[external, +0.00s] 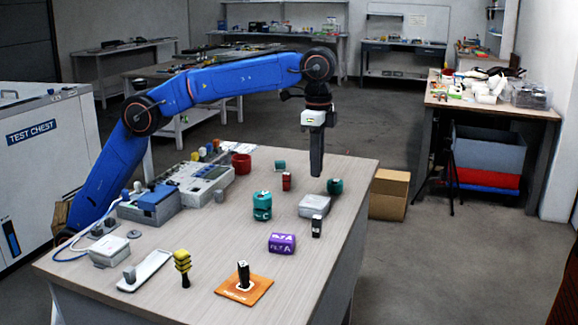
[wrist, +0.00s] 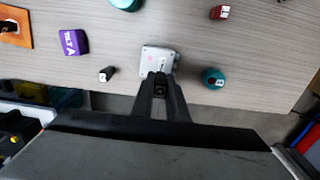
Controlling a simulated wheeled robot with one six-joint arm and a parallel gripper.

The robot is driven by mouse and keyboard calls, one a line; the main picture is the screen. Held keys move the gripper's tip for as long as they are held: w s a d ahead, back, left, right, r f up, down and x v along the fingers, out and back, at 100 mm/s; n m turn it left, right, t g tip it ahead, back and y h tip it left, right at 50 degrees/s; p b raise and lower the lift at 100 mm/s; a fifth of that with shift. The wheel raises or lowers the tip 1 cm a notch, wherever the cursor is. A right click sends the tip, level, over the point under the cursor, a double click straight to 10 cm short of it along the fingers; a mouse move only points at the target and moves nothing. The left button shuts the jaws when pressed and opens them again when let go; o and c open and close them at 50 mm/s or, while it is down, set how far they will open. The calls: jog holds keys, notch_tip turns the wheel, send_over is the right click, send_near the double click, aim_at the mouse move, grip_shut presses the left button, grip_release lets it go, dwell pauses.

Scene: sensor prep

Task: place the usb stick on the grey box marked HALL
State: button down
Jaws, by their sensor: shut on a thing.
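My gripper (external: 316,172) hangs pointing down over the right part of the table. It is shut on a small dark thing, taken as the usb stick (wrist: 160,89), which shows only partly between the fingers in the wrist view. In the external view the fingers hide it. A light grey box (external: 314,205) lies on the table just below my gripper, with a gap between them. In the wrist view this grey box (wrist: 149,58) is just beyond the fingertips, which cover part of it. I cannot read a HALL mark on it.
A black upright piece (external: 316,226) stands close in front of the grey box, and a teal round part (external: 334,186) is close behind it. A purple block (external: 282,243) and teal part (external: 262,206) lie left. Another grey box (external: 109,250) is at the far left.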

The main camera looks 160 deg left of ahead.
jog(key=shift+f, duration=3.25)
jog(key=shift+f, duration=0.15)
jog(key=c, duration=1.7)
grip_release()
jog(key=shift+c, duration=0.2)
notch_tip(320, 180, up, 11)
jog(key=shift+f, duration=0.1)
jog(key=shift+r, duration=0.75)
